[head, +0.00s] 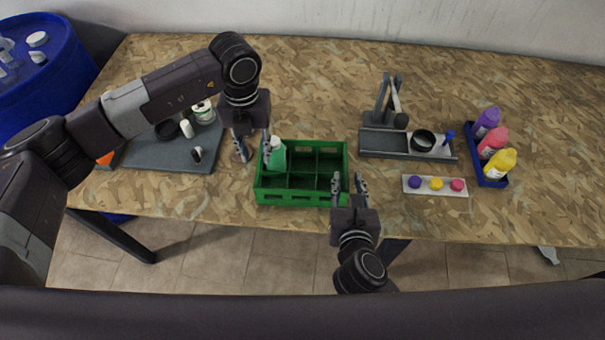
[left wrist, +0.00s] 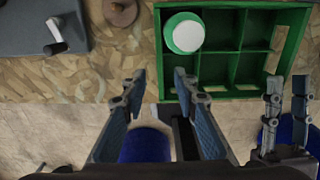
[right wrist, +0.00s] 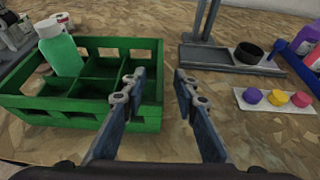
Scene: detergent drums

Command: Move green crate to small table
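The green crate (head: 288,198) stands on the wood-chip table near its front edge, with a green bottle with a white cap (head: 277,157) in its left back compartment. The other compartments look empty. My left gripper (head: 252,155) is open and empty, by the crate's left end. My right gripper (head: 349,182) is open at the crate's right end. No small table is recognizable.
A grey tray with small containers (head: 150,155) lies left of the crate. To the right are a grey stand (head: 372,145), a white strip of coloured caps (head: 436,192) and a blue tray of bottles (head: 474,160). A blue drum (head: 50,80) stands far left.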

